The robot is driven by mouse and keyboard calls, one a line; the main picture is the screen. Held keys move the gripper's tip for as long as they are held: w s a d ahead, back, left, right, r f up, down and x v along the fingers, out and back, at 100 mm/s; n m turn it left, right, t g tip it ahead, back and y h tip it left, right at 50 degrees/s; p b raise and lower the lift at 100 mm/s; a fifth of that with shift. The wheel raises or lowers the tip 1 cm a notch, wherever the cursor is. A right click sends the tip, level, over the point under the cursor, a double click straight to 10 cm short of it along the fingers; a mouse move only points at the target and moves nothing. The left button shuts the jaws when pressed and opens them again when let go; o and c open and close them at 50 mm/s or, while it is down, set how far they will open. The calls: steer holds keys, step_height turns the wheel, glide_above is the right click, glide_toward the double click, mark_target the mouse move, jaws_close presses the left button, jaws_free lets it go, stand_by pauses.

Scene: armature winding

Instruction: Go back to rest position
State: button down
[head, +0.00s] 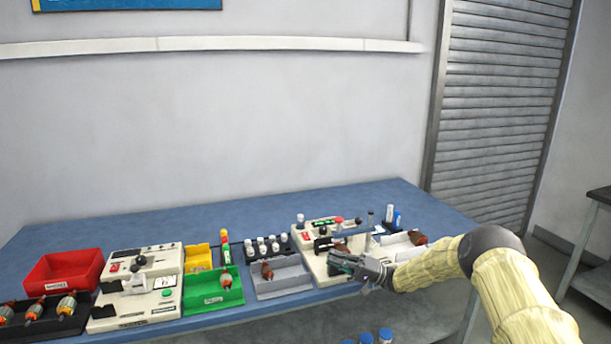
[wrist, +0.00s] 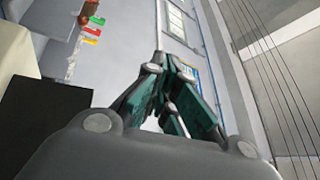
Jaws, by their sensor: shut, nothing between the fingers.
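My gripper (head: 344,262) is at the right part of the blue workbench (head: 160,219) in the head view, in front of the right-hand cream machine (head: 312,254). My arm reaches in from the lower right. In the wrist view my gripper (wrist: 168,62) has its dark and teal fingers brought together at the tips, with nothing held. Part of the cream machine is hidden behind my gripper.
On the bench stand a red bin (head: 64,270), a left cream machine (head: 140,285), a green bin (head: 213,291), a yellow bin (head: 198,257) and a grey bin (head: 283,278). A black tray (head: 40,325) holds several armatures. The bench's back strip is clear.

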steer(key=s+a+f+m+t+h, duration=0.25)
steer(key=s+f+t+h, duration=0.3)
steer(key=f, duration=0.45)
steer(key=s+a+f+m+t+h, duration=0.1)
steer(key=s+f+m+t+h, duration=0.4)
steer(key=f, duration=0.6)
steer(key=s+d+f+n+g+h, duration=0.1)
steer(key=s+d+f+g+h, duration=0.1)
steer(key=s+f, duration=0.45)
steer(key=s+d+f+n+g+h, duration=0.1)
steer(key=s+d+f+g+h, duration=0.2)
steer(key=s, duration=0.6)
steer(key=s+d+n+g+h, duration=0.1)
steer(key=s+d+g+h, duration=0.2)
steer(key=s, duration=0.9)
steer(key=s+d+f+n+g+h, duration=0.15)
steer(key=s+d, duration=0.35)
steer(key=s, duration=0.8)
steer(key=s+d+r+n+g+h, duration=0.1)
steer(key=s+d+g+h, duration=0.15)
steer(key=s, duration=0.95)
step_height(320, 180, down, 7)
steer(key=d+g+b, duration=0.1)
steer(key=b, duration=0.5)
steer(key=shift+s+y+b, duration=0.35)
steer(key=shift+s, duration=0.05)
